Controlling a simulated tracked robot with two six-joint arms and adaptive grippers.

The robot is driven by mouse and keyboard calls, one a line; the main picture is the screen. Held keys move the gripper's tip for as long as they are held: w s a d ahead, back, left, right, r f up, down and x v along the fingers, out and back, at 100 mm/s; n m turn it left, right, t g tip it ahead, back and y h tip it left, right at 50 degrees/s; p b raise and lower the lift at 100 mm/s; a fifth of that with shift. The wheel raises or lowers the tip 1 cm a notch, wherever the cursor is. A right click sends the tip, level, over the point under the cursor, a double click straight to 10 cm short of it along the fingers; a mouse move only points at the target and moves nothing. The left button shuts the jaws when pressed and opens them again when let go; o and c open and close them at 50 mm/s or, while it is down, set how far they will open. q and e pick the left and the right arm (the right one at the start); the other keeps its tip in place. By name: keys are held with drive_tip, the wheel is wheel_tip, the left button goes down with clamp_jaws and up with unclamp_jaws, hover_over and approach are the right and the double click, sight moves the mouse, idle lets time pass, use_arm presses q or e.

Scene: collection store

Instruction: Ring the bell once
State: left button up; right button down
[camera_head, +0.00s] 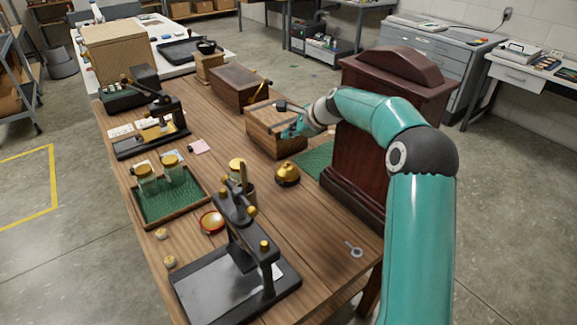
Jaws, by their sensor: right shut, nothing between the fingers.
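The bell (287,175) is a small brass dome on a dark base, standing upright on the wooden table (318,228) near its middle. My right gripper (285,112) is beyond the bell, apart from it, over or beside a wooden box (277,134). It looks shut, with nothing seen in it. Whether it touches the box I cannot tell. The teal right arm reaches in from the lower right and hides part of the dark red wooden case. My left gripper is not in view.
A dark red case (357,148) stands right of the bell, by a green mat (316,160). A black press stand (235,273) is in front. A green-lined tray (168,205) with jars is left. A magnifier (211,222) lies nearby. Bare table lies in front of the bell.

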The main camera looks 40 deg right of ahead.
drive_tip(key=b, duration=0.4)
hover_over(289, 163)
wheel_tip(289, 163, down, 5)
drive_tip(key=shift+f, duration=0.1)
drive_tip(key=shift+f+b, duration=0.65)
drive_tip(key=shift+f, duration=0.2)
idle(0.4)
drive_tip(key=shift+f, duration=0.35)
drive_tip(key=shift+f+b, duration=0.4)
drive_tip(key=shift+f, duration=0.1)
idle(0.6)
idle(0.3)
drive_tip(key=shift+r+p, duration=1)
drive_tip(key=shift+p, duration=0.05)
